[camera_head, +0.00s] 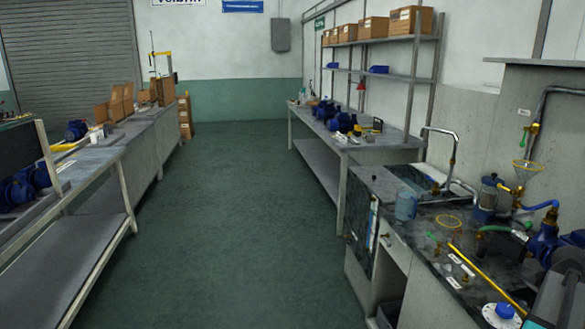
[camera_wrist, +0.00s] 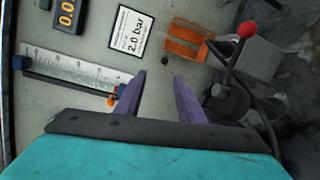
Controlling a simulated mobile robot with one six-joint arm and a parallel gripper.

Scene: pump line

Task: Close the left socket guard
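I cannot identify the left socket guard for sure in either view. In the wrist view an orange frame-like part (camera_wrist: 187,40) sits on the pale panel (camera_wrist: 95,48), ahead and slightly right of my fingertips; I cannot tell whether it is a socket guard or how it is set. My gripper (camera_wrist: 160,77) shows its two purple fingers apart with nothing between them. It is apart from the orange part.
In the wrist view a red-knobbed lever (camera_wrist: 232,47) and a grey box (camera_wrist: 262,58) are at the right. A 2.0 bar label (camera_wrist: 130,30), a display (camera_wrist: 68,14) and a scale (camera_wrist: 70,68) are at the left. In the head view a cluttered bench (camera_head: 415,250) is at the right; the floor (camera_head: 235,220) is clear.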

